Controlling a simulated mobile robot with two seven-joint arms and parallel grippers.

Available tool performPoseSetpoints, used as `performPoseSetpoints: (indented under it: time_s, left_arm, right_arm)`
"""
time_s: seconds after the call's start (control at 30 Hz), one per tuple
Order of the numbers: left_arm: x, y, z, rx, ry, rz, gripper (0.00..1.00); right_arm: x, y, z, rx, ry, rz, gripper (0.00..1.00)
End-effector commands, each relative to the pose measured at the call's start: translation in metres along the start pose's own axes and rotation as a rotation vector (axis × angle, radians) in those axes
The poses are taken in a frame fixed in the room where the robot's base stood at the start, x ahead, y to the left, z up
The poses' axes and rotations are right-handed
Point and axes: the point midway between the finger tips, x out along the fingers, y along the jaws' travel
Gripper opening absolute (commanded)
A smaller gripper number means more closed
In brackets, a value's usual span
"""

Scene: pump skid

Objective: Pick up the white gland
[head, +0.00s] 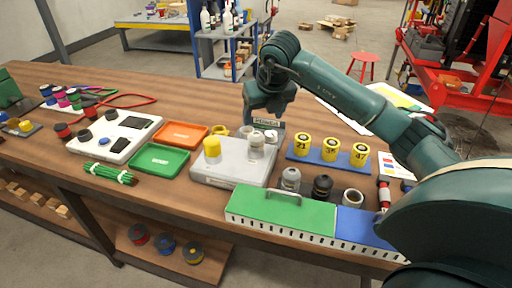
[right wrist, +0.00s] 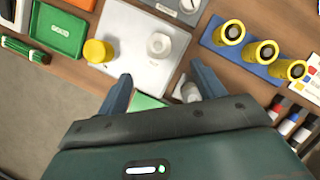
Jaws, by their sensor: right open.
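In the right wrist view the pale gland (right wrist: 190,92) is partly hidden by a finger. Another white, round-topped piece (head: 257,146) stands on the grey plate beside a yellow cylinder (head: 212,149); it also shows in the wrist view (right wrist: 159,45). My right gripper (head: 267,118) is open and empty, above the bench near the plate's back edge in the head view. My left gripper is not in view.
The grey plate (head: 214,172) lies mid-bench. A blue holder (head: 318,161) with three numbered yellow cylinders is right of it. Orange (head: 181,135) and green (head: 158,161) trays lie to the left. A green-and-blue box (head: 285,212) with a handle stands at the front edge.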

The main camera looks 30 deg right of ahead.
Motion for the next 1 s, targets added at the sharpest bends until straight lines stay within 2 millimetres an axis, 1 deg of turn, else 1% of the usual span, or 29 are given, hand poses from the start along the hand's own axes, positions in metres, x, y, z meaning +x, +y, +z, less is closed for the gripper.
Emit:
performPoseSetpoints:
  time_s: [0.03,0.1,0.23,0.3,0.47,0.57,0.7,0.8,1.0]
  left_arm:
    - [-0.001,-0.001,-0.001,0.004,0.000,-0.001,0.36]
    - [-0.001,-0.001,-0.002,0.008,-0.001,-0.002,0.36]
    - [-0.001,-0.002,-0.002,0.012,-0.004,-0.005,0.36]
    - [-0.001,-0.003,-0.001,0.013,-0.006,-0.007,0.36]
    - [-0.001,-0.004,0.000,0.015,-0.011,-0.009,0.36]
    - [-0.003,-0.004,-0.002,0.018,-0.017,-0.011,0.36]
    - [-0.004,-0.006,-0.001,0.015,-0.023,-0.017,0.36]
    - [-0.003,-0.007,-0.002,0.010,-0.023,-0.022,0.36]
    - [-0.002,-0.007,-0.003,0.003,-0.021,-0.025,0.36]
  right_arm:
    - [0.011,0.000,-0.001,0.000,0.006,0.000,0.68]
    - [0.025,0.001,-0.001,0.001,0.007,0.002,0.68]
    - [0.046,0.002,-0.001,-0.002,0.004,0.004,0.68]
    - [0.053,0.002,0.000,-0.002,0.002,0.004,0.68]
    - [0.063,0.002,0.000,-0.002,0.003,0.005,0.68]
    - [0.076,0.002,0.002,-0.002,0.005,0.005,0.68]
    - [0.098,0.003,0.003,-0.002,0.004,0.006,0.68]
    - [0.108,0.003,0.003,-0.002,0.003,0.006,0.68]
    - [0.111,0.003,0.004,-0.003,0.000,0.006,0.68]
